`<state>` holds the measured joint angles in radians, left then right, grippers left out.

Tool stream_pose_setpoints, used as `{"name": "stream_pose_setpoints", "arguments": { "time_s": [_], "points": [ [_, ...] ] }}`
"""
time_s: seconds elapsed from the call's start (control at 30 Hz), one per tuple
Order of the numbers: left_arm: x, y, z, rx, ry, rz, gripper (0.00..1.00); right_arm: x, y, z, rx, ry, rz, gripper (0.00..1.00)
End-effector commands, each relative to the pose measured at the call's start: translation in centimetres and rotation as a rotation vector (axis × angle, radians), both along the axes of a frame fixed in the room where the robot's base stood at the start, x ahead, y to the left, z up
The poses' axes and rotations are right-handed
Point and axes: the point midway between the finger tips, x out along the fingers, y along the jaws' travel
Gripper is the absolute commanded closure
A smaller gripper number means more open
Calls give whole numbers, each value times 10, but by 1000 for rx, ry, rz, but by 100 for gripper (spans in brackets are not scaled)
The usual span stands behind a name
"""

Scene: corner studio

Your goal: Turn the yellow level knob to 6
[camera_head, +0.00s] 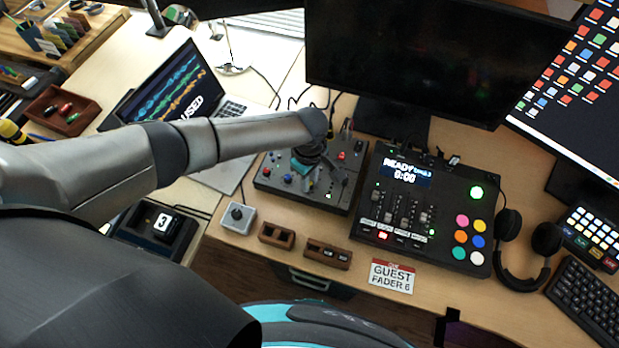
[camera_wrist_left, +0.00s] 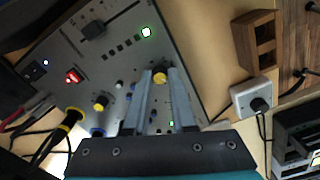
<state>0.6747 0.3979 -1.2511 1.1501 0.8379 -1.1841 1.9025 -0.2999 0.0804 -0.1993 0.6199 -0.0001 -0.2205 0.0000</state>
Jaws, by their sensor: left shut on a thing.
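The grey audio panel (camera_head: 342,194) stands on the desk in the head view, under my left gripper (camera_head: 318,158). In the left wrist view its face (camera_wrist_left: 185,70) carries several small knobs, lit buttons and a slider. A second yellow-capped knob (camera_wrist_left: 100,104) is to the left, apart from the fingers. The scale and pointer of the held knob are too small to read. My right gripper is not in view.
A black mixer (camera_head: 450,205) with faders and coloured buttons stands right of the panel. A card (camera_head: 392,276) reads "GUEST FADER 6". A small grey knob box (camera_head: 238,217) and wooden blocks (camera_head: 277,236) stand in front. A laptop (camera_head: 180,85) and monitor (camera_head: 400,55) are behind.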

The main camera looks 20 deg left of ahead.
Motion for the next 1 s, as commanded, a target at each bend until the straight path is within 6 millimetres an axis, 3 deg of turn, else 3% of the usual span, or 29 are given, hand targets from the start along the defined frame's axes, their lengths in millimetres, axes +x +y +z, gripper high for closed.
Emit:
{"name": "stream_pose_setpoints", "arguments": {
  "time_s": [0.47, 1.0],
  "points": [
    [-2, -1, 3, -1, 6, -193, 100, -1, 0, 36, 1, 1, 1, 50],
    [-1, 1, 0, 1, 4, -673, 100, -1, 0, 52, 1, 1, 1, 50]
  ]
}}
